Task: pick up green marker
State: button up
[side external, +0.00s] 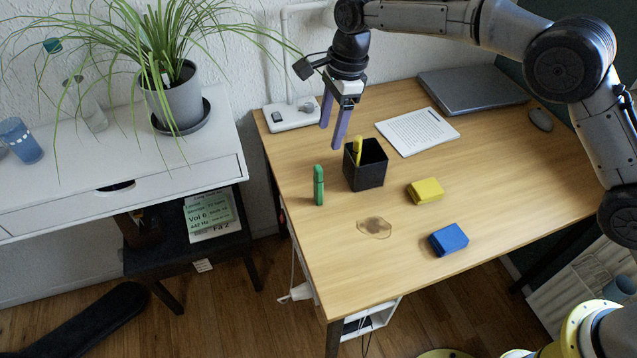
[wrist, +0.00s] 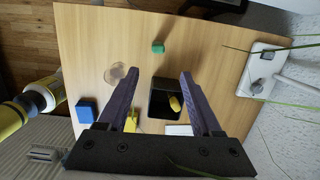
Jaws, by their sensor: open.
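The green marker (side external: 318,185) stands upright on the wooden desk, left of the black pen cup. In the wrist view it shows from above as a small green shape (wrist: 158,47) beyond the fingertips. My gripper (side external: 332,136) is open and empty, with its purple fingers pointing down above the desk, behind and above the marker and cup. In the wrist view its fingers (wrist: 158,78) spread on either side of the black pen cup (wrist: 160,104). The pen cup (side external: 375,174) holds a yellow marker (side external: 357,150).
A yellow block (side external: 426,191) and a blue block (side external: 448,240) lie right of a stain (side external: 374,228). Paper (side external: 417,132), a laptop (side external: 471,90), a mouse (side external: 540,119) and a white power strip (side external: 292,115) lie farther back. The desk's front left is clear; a plant (side external: 178,90) overhangs from the left.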

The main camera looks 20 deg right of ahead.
send_near(315, 190)
jog(key=shift+s+f, duration=0.15)
jog(key=shift+f, duration=0.5)
jog(key=shift+w+a+f, duration=0.1)
jog(key=shift+a+f, duration=0.1)
jog(key=shift+f, duration=0.8)
jog(key=shift+w+a+f, duration=0.1)
jog(key=shift+a+f, duration=0.1)
jog(key=shift+f, duration=0.8)
jog(key=shift+w+a+f, duration=0.1)
jog(key=shift+a+f, duration=0.1)
jog(key=shift+f, duration=0.8)
grip_shut()
